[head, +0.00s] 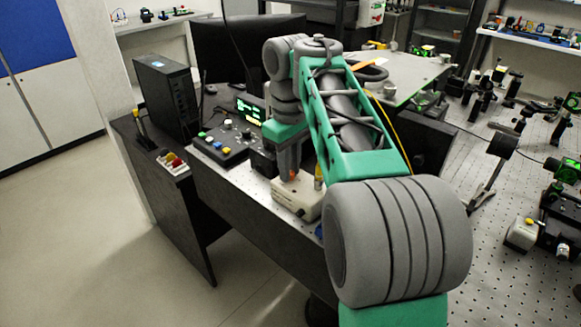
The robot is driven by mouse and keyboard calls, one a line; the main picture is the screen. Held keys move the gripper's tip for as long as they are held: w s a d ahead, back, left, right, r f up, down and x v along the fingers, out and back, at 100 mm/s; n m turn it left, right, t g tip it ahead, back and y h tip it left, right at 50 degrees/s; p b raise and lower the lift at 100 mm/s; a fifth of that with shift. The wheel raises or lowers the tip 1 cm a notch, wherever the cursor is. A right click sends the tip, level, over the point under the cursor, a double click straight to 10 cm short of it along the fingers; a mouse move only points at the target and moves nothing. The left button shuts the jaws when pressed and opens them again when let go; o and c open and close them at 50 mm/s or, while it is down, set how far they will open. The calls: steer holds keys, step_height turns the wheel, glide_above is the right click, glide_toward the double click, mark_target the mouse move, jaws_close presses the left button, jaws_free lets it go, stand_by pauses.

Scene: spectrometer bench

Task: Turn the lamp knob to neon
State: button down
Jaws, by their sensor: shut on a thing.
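A cream-white box (297,200), which looks like the lamp unit, sits at the front edge of the bench, near the middle of the head view. My gripper (291,172) points down onto the top of this box and is shut on what looks like the lamp knob (293,175). Only a small orange-red spot of the knob shows between the fingers. My arm and fingers hide most of the knob. Its pointer and the lamp markings are too small to read. A small yellow part (318,178) stands beside the fingers on the right.
A dark control panel (225,142) with knobs and a green display (250,111) stand left of the box. A black computer tower (167,90) and a monitor (245,45) are behind. A perforated optical table (480,250) lies to the right. The floor at left is clear.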

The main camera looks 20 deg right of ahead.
steer(key=shift+m, duration=0.6)
steer(key=shift+r, duration=0.1)
steer(key=c, duration=1.3)
jaws_free()
step_height(320, 180, up, 8)
steer(key=p, duration=0.6)
steer(key=shift+p, duration=0.4)
steer(key=shift+f, duration=0.2)
